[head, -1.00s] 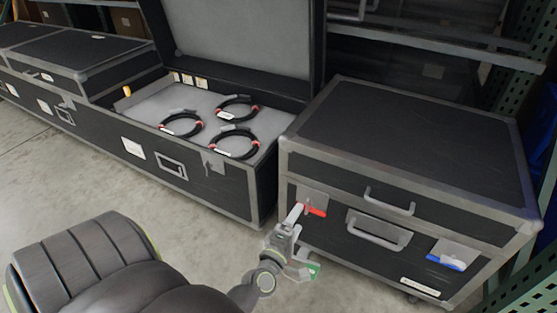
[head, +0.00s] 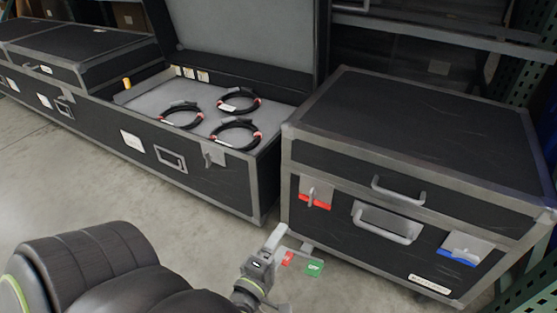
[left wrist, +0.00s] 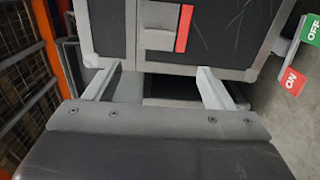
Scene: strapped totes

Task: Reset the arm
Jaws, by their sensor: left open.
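My left gripper (head: 278,236) is open and empty in the head view, in front of the closed black case (head: 410,125) at its lower left corner. The case has a left latch plate with a red strip (head: 315,202) and a right latch plate with a blue strip (head: 458,257). In the left wrist view, both fingers (left wrist: 157,82) stand wide apart with nothing between them. The latch's red strip (left wrist: 184,28) shows beyond them, apart from the fingers. My right gripper is not in view.
A red ON tab (head: 288,258) and green OFF tab (head: 314,268) sit low by the case's corner, close to my gripper. An open case (head: 245,185) with coiled cables (head: 235,133) stands to the left. Bare floor (head: 75,175) lies in front of it.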

